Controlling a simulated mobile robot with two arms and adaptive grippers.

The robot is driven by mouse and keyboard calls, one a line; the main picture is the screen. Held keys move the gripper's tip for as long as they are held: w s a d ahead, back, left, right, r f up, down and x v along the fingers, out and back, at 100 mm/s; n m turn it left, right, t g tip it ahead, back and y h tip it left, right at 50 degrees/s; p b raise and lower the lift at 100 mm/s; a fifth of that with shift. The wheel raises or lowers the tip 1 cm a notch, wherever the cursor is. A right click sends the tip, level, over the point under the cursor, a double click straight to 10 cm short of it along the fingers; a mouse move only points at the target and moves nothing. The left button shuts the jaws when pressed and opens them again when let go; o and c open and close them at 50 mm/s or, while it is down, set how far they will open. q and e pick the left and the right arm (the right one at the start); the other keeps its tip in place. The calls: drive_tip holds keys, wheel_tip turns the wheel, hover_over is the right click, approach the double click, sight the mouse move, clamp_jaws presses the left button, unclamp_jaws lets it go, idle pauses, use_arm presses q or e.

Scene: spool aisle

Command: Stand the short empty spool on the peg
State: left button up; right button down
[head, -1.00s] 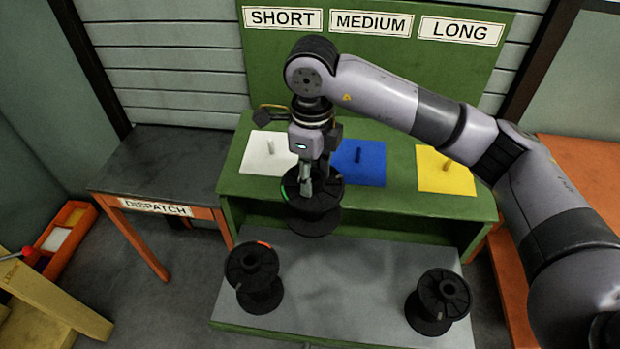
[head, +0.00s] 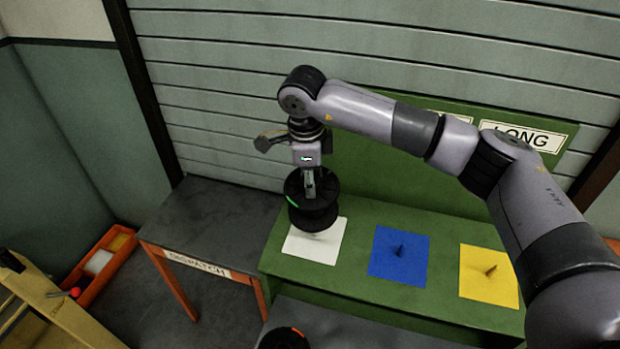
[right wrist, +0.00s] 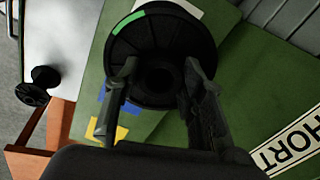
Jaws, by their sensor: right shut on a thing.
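My right gripper (head: 309,190) is shut on a black spool (head: 315,221) with a green mark on its upper flange. The spool is upright and hangs over the far part of the white square (head: 310,250). In the right wrist view my fingertips (right wrist: 160,75) grip it near its hub, and the spool (right wrist: 150,42) shows its top face. The white square's peg is hidden by the spool, and I cannot tell whether the two touch. The SHORT sign (right wrist: 292,145) shows in the right wrist view. My left gripper is out of view.
The blue square (head: 385,265) and yellow square (head: 480,290) have bare pegs on the green bench (head: 350,300). The dispatch table (head: 220,225) at left is empty. Another black spool (head: 284,338), marked red, is at the bottom edge. The green back panel rises behind my arm.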

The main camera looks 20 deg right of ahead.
drive_tip(key=shift+w+f+b, duration=0.15)
drive_tip(key=shift+b, duration=0.25)
drive_tip(key=shift+f+b, duration=0.5)
drive_tip(key=shift+f, duration=0.1)
drive_tip(key=shift+w+d+f+b, duration=0.15)
drive_tip(key=shift+w+f+b, duration=0.05)
drive_tip(key=shift+f+b, duration=0.8)
drive_tip(key=shift+w+d+f+b, duration=0.2)
drive_tip(key=shift+f+b, duration=0.55)
drive_tip(key=shift+f, duration=0.4)
drive_tip(key=shift+b, duration=0.6)
wheel_tip(320, 180, down, 7)
drive_tip(key=b, duration=0.5)
drive_tip(key=shift+w+d+b, duration=0.3)
drive_tip(key=shift+w+b, duration=0.05)
drive_tip(key=shift+w, duration=0.1)
idle(1.4)
drive_tip(key=c, duration=1)
unclamp_jaws()
drive_tip(key=shift+o, duration=0.2)
drive_tip(key=r, duration=0.4)
drive_tip(key=s+r, duration=0.1)
drive_tip(key=r, duration=0.3)
drive_tip(key=a+r, duration=0.1)
drive_tip(key=r, duration=0.3)
drive_tip(key=shift+s+a, duration=0.1)
drive_tip(key=shift+s, duration=0.25)
